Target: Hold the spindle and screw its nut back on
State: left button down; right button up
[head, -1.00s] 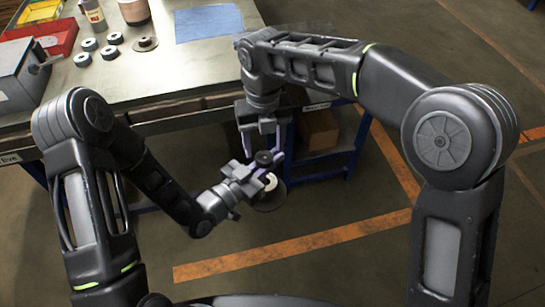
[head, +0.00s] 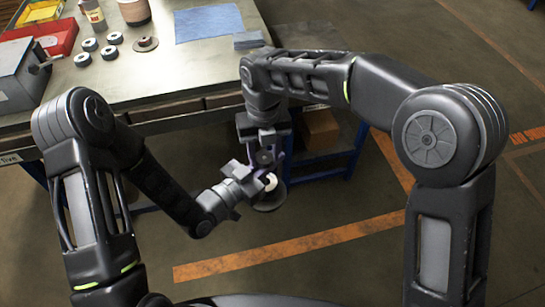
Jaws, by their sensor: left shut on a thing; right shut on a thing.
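My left gripper (head: 257,173) is shut on the spindle, out in front of the bench over the floor. The gripper hides most of the spindle; a grey disc (head: 268,199) with a pale centre (head: 271,182) shows just below and beside the jaws. My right gripper (head: 267,155) comes down from above and is shut on a small dark round nut (head: 264,158) at the spindle's upper end. The two grippers are very close together. How far the nut sits on the thread is hidden.
The bench (head: 155,72) carries several small discs (head: 108,52), a disc on a flange (head: 145,44), a grey box (head: 20,72), a red tray (head: 55,38) and a blue cloth (head: 208,23). Below stands a blue-framed rack with a cardboard box (head: 320,130). The floor in front is clear.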

grip_shut()
jog(key=o, duration=0.8)
grip_release()
jog(key=shift+r, duration=2.3)
jog(key=o, duration=0.6)
jog(key=shift+c, duration=0.2)
jog(key=shift+f, duration=0.1)
